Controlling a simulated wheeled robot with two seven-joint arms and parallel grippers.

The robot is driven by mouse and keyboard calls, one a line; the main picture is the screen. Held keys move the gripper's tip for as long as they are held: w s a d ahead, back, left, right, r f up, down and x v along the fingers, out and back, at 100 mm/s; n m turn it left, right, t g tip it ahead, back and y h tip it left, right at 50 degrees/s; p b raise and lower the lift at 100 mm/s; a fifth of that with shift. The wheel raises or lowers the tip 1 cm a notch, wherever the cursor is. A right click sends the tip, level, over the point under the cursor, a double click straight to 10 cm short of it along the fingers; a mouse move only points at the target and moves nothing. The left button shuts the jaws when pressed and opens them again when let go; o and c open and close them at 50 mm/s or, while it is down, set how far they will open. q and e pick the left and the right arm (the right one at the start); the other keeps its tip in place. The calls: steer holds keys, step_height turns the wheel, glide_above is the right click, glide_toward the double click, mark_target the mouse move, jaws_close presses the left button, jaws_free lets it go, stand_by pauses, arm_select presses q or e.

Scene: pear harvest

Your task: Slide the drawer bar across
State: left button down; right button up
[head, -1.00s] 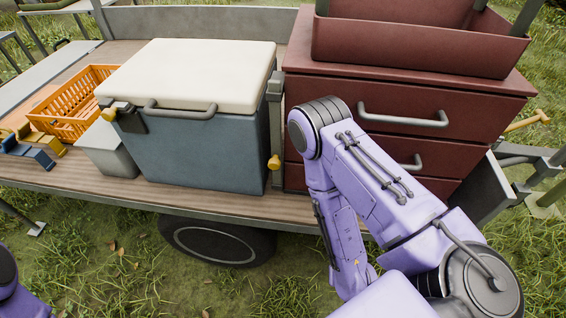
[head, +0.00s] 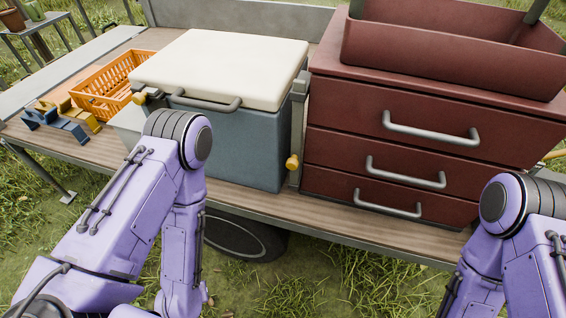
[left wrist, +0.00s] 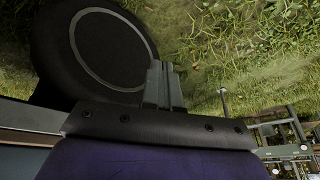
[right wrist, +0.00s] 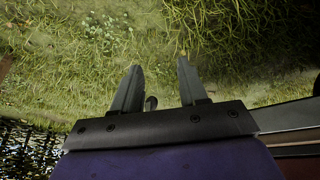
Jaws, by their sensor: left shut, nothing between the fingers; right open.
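A red-brown drawer chest (head: 345,120) stands on the cart bed, with three drawers that look closed, each with a grey handle. An upright grey bar (head: 298,115) with a yellow knob (head: 292,162) stands at the chest's left edge, beside the cooler. My left arm is in front of the cooler and my right arm is at the lower right of the chest; neither gripper shows in the head view. In the left wrist view my left gripper (left wrist: 163,70) is shut and empty near a wheel. In the right wrist view my right gripper (right wrist: 160,62) is open and empty over grass.
A blue-grey cooler (head: 250,145) with a cream lid (head: 220,70) stands left of the bar. An orange crate (head: 105,85) and blue-and-yellow tools (head: 60,118) lie farther left. The cart bed's front edge (head: 330,222) and wheel (left wrist: 95,50) are close to my arms.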

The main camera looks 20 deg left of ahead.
steer(key=shift+o, duration=1.4)
arm_select(q)
steer(key=w+d+r+n+t+h+p, duration=0.1)
steer(key=w+r+t+h+p, duration=0.2)
steer(key=w+r, duration=0.45)
steer(key=w+d+r+t+h+p, duration=0.1)
steer(key=w+r+t+h+p, duration=0.2)
steer(key=w, duration=0.7)
steer(key=w+d+r+t+h+p, duration=0.1)
steer(key=r+h, duration=0.3)
steer(key=r, duration=0.5)
steer(key=w+d+r+m+t+h+p, duration=0.1)
steer(key=w+r+h+p, duration=0.1)
steer(key=r+h, duration=0.3)
step_height(320, 180, up, 4)
steer(key=shift+w+f, duration=0.1)
steer(key=shift+w, duration=0.75)
arm_select(e)
step_height(320, 180, up, 9)
arm_select(q)
steer(key=shift+d, duration=0.1)
arm_select(e)
steer(key=shift+r, duration=0.1)
